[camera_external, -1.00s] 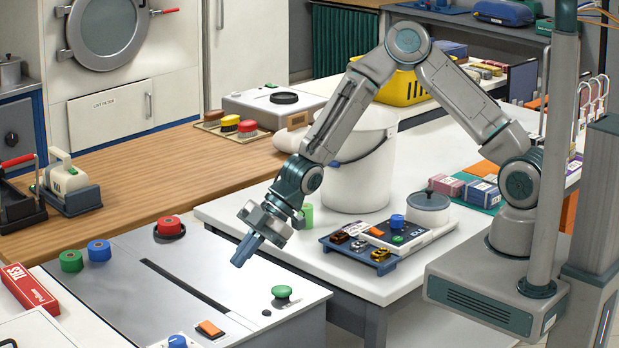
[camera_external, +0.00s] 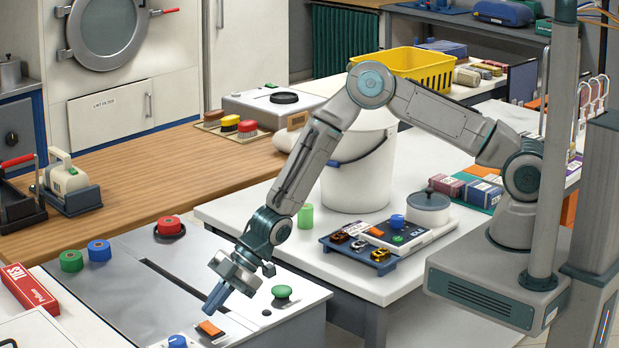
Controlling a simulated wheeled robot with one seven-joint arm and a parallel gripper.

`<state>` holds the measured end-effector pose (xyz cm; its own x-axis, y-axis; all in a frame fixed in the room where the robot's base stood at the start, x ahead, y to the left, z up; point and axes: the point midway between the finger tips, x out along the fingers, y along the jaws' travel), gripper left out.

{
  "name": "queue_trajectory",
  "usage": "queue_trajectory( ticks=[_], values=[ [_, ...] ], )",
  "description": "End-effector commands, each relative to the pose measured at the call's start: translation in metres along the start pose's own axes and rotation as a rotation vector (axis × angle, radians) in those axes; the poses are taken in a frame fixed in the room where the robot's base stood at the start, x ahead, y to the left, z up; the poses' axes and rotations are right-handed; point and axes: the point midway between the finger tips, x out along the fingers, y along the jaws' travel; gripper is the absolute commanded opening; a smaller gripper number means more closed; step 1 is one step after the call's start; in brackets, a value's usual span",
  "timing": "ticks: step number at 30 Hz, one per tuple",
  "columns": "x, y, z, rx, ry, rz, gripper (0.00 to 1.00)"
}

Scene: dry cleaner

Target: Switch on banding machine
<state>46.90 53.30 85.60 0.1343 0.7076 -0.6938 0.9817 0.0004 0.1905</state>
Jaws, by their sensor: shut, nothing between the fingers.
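The banding machine (camera_external: 110,242) is a grey flat-topped unit with a long dark slot, at the lower left. On its front right part are an orange rocker switch (camera_external: 210,328), a green mushroom button (camera_external: 282,293) and a blue knob (camera_external: 178,341). My gripper (camera_external: 214,303) points down with its blue-grey fingers shut and empty. In the picture its tips lie just above the orange switch; I cannot tell whether they touch it. My gripper hides part of the slot and of the machine's top.
A red box (camera_external: 30,289) lies at the left. A blue tray (camera_external: 345,256) of small items and a white bucket (camera_external: 355,180) stand on the white table to the right.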

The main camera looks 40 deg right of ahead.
Motion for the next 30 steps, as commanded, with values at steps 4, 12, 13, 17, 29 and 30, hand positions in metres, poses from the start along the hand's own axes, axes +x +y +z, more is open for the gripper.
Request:
queue_trajectory(
  ticks=[4,12,13,17,29,30],
  values=[
    [0.006,0.000,0.006,0.000,-0.001,0.000,0.00],
    [0.008,0.000,0.008,0.000,-0.001,0.000,0.00],
    [0.008,0.000,0.008,0.000,-0.001,0.000,0.00],
    [0.009,0.000,0.009,0.000,-0.001,0.000,0.00],
    [0.013,0.002,0.015,0.000,-0.002,0.000,0.00],
    [0.013,0.002,0.015,0.000,-0.001,0.000,0.00]
  ],
)
